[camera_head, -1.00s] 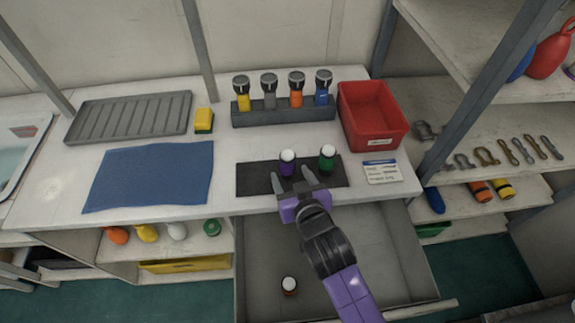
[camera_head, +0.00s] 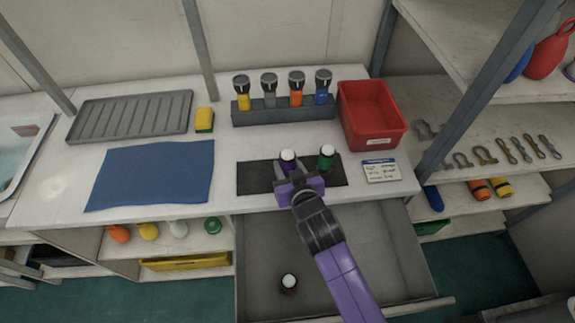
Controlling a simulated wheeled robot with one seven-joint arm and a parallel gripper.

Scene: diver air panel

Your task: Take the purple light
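The purple light (camera_head: 288,158) is a small upright cylinder with a white top. It stands on the dark mat (camera_head: 257,178) on the bench. My gripper (camera_head: 289,170) is at the purple light, its fingers reaching to either side of the lower body. The fingers look apart, and I cannot tell whether they touch it. The gripper hides much of the light's lower part. A green light (camera_head: 327,158) with a white top stands on the mat just to the right.
A grey rack (camera_head: 284,116) holds several torches behind the mat. A red bin (camera_head: 371,115) and a white card (camera_head: 381,171) are to the right. A blue cloth (camera_head: 150,175) lies left. An open drawer (camera_head: 360,255) below holds another white-topped light (camera_head: 289,283).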

